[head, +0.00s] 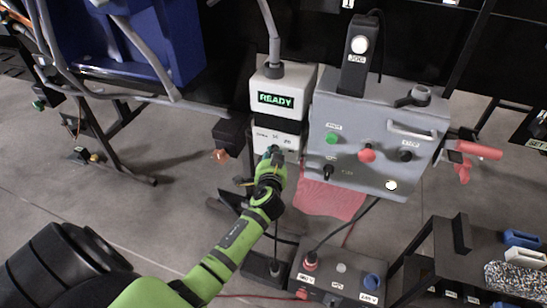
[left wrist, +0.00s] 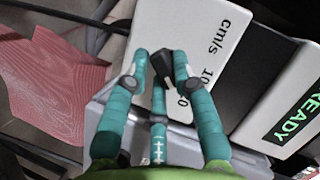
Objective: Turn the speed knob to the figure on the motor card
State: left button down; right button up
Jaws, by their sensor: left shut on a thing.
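The speed knob (left wrist: 166,68) is a black knob on a white panel (left wrist: 200,32) marked "cm/s" with figures such as 10, partly covered by my fingers. My left gripper (left wrist: 162,68) has its teal fingers closed around the knob. In the head view my green left arm reaches up to this white panel (head: 281,141), below the lit READY display (head: 275,99), and the gripper (head: 273,155) hides the knob. I cannot read where the knob points. I cannot make out a motor card in either view. My right gripper is not in view.
A grey control box (head: 350,120) with a green button (head: 333,138), red button (head: 367,154) and black knobs stands close on the right. A red mat (head: 320,202) lies below. A bench (head: 460,270) with blue and white items is at lower right.

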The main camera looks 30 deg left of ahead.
pick_arm(q)
jog(key=shift+a+f, duration=0.1)
jog(key=shift+a, duration=0.05)
jog(key=c, duration=1.3)
grip_release()
jog(key=shift+s, duration=0.1)
jog(key=v, duration=1.2)
